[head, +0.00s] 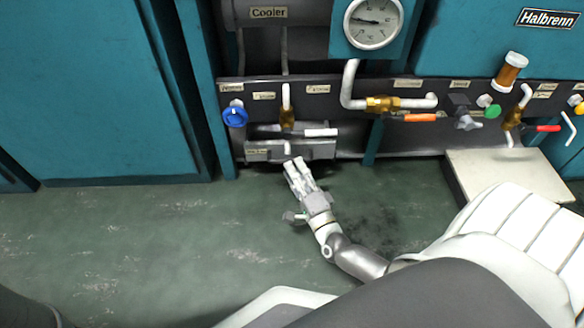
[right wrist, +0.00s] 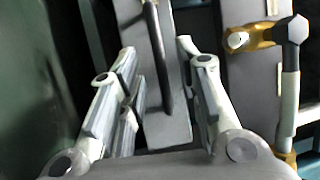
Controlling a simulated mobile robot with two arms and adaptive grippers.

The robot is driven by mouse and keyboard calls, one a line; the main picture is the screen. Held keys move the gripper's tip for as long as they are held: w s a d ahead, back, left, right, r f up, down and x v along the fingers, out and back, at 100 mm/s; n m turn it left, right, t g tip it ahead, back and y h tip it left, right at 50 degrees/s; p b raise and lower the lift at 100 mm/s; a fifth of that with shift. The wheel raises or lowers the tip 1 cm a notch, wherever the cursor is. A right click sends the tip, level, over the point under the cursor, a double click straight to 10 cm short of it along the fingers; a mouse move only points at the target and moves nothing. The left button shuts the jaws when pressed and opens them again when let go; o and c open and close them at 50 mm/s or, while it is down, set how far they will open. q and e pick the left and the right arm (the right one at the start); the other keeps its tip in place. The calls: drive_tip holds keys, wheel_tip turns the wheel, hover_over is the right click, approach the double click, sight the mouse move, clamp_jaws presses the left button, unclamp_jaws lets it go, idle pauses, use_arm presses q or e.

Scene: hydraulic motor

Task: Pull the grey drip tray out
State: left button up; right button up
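The grey drip tray (head: 320,151) sits low under the pipe panel, below the blue-handled valve and a brass valve. My right gripper (head: 296,165) is just in front of the tray's front face, with its fingers pointing at it. In the right wrist view the gripper (right wrist: 158,72) is open, with a finger on each side of a grey face (right wrist: 165,125), which looks like the tray front. A dark bar (right wrist: 158,60), apparently a handle, runs between the fingers. No contact with the bar is visible. My left gripper is not in view.
A blue valve handle (head: 235,115) and a brass valve (head: 287,117) are above the tray. A pale step or box (head: 508,172) stands at the right. Teal cabinets (head: 90,90) line the left. The green floor (head: 160,240) in front is clear.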

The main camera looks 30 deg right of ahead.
drive_tip(key=shift+b+x, duration=0.35)
drive_tip(key=shift+x, duration=1)
clamp_jaws()
